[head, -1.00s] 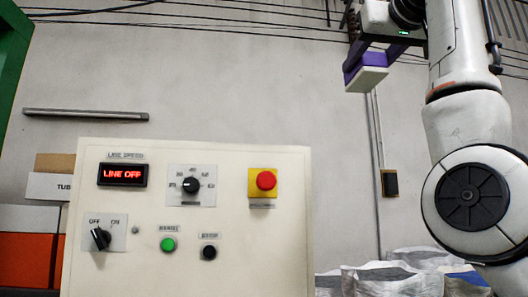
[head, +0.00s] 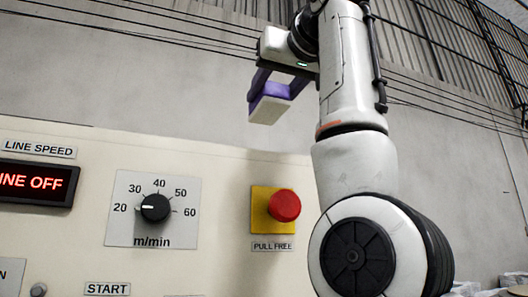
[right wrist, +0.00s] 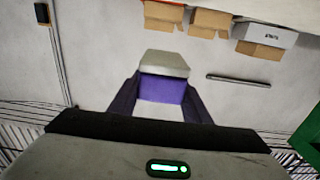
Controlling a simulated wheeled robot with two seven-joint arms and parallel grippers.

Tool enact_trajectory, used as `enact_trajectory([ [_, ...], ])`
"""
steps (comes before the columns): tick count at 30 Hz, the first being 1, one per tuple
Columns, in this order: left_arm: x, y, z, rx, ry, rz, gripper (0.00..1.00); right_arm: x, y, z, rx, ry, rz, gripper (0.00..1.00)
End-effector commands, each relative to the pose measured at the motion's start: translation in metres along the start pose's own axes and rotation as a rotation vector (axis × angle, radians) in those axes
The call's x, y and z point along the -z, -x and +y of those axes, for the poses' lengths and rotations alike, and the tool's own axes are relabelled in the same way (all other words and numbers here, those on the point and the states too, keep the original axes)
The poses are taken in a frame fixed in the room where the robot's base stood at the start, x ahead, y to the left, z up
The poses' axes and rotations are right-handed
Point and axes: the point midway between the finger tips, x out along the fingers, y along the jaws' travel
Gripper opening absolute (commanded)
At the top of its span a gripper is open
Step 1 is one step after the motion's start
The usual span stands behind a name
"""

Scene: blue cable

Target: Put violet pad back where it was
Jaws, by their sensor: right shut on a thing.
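The violet pad (head: 275,91) is a small block with a violet part and a pale, off-white part. My right gripper (head: 270,95) is shut on it and holds it up in the air, above and behind the top edge of the control panel in the head view. In the right wrist view the pad (right wrist: 163,90) sits between the two dark fingers of the right gripper (right wrist: 160,92), its pale part (right wrist: 166,64) pointing away from the wrist. My left gripper is not in view. The place where the pad was cannot be told.
A cream control panel (head: 235,185) fills the lower left, with a LINE OFF display (head: 36,181), a speed knob (head: 155,208) and a red button (head: 284,205). The right wrist view shows cardboard boxes (right wrist: 210,22), a grey bar (right wrist: 243,81) and a green edge (right wrist: 306,145).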

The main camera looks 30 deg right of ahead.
Motion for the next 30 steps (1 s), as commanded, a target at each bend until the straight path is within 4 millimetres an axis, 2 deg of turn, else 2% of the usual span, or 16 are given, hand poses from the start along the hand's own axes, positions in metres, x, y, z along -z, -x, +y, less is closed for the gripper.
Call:
enact_trajectory([
  [9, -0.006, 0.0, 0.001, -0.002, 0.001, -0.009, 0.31, -0.044, -0.002, -0.001, 0.002, 0.001, -0.003, 0.19],
  [17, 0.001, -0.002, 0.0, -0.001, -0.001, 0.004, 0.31, -0.06, -0.002, 0.0, 0.001, 0.001, -0.003, 0.19],
  [25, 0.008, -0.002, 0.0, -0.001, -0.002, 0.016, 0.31, -0.089, -0.002, 0.0, 0.002, 0.001, -0.003, 0.19],
  [30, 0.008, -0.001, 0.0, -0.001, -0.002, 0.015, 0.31, -0.094, -0.002, 0.0, 0.002, 0.001, -0.004, 0.19],
])
